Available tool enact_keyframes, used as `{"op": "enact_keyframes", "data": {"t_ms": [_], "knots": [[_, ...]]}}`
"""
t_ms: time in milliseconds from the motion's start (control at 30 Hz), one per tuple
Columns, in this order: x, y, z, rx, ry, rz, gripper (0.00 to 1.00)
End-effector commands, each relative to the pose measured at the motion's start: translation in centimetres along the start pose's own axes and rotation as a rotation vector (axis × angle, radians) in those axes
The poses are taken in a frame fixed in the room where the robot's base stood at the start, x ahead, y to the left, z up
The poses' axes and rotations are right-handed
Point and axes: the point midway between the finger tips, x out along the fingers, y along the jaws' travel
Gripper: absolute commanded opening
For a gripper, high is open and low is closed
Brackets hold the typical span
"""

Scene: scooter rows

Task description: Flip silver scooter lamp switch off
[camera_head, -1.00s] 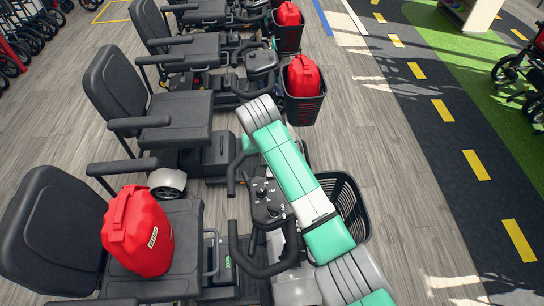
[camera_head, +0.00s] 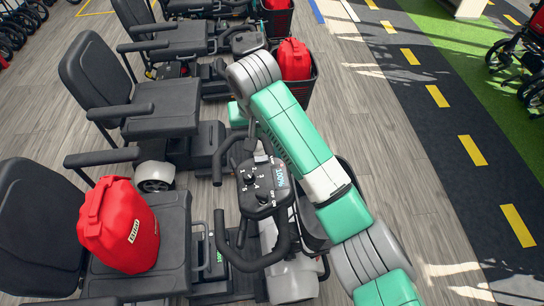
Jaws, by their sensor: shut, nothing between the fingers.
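The nearest scooter has a silver-grey front body (camera_head: 292,280), partly under my arm. Its dark control panel (camera_head: 262,190) sits between black looped handlebars (camera_head: 277,245) and carries several small knobs or switches and a lit display (camera_head: 280,178). I cannot tell which one is the lamp switch or how it is set. My green, white and grey arm reaches over the scooter from the lower right and bends beyond the panel.
A red bag (camera_head: 119,225) lies on the nearest scooter's black seat (camera_head: 150,270). More scooters stand in a row behind, one with a red bag (camera_head: 294,58) in its front basket. The grey wood floor (camera_head: 400,200) to the right is clear, beside a dark lane with yellow dashes.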

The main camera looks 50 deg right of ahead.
Motion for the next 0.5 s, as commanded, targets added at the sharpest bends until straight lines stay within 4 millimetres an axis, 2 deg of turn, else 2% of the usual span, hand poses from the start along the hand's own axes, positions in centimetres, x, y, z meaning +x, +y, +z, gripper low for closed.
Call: {"op": "enact_keyframes", "data": {"t_ms": [333,500], "knots": [[0.1,-0.1,0.0,-0.001,-0.002,-0.002,0.0],[2.8,0.0,0.1,0.0,-0.004,0.0,0.0]]}}
